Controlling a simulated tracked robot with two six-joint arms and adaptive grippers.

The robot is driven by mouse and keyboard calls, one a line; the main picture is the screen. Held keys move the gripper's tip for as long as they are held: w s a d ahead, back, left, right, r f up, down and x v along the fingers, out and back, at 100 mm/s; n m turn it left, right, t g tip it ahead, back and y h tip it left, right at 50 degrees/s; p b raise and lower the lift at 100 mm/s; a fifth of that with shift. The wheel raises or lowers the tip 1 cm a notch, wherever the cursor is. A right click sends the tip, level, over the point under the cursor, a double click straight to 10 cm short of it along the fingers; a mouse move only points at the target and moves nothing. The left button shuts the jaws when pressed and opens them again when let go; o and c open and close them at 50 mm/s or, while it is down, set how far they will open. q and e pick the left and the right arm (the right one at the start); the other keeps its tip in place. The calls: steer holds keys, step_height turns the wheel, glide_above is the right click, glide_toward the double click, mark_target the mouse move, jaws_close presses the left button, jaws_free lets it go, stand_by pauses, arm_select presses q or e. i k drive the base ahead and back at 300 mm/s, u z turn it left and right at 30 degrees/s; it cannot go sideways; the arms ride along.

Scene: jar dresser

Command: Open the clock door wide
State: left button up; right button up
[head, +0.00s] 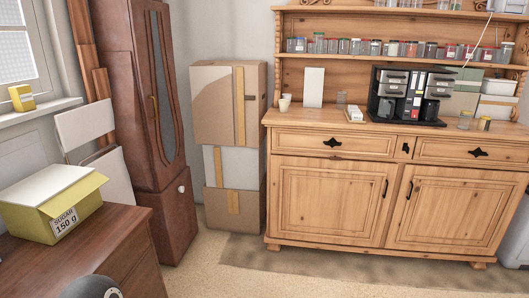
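The tall dark-brown wooden clock (118,95) stands against the wall at the left of the head view. Its long door (143,60) has a narrow arched glass pane (165,85) and faces right. The door looks closed against the case; a small gap cannot be ruled out. A small brass-coloured piece (154,104) shows at the door's left side. A pale round knob (181,188) is on the clock's lower part. Neither gripper is in view. A dark rounded part at the bottom left edge is probably my arm.
A brown desk (105,235) with a yellow sugar box (55,205) stands in front of the clock at left. Stacked cardboard boxes (212,105) stand right of the clock. Carpet (215,275) in front is clear.

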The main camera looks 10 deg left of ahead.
mark_target(152, 36)
steer(key=u, duration=0.15)
steer(key=i, duration=1.3)
steer(key=u, duration=0.4)
steer(key=i, duration=1.4)
steer(key=u, duration=0.5)
steer(key=i, duration=1.1)
steer(key=u, duration=0.15)
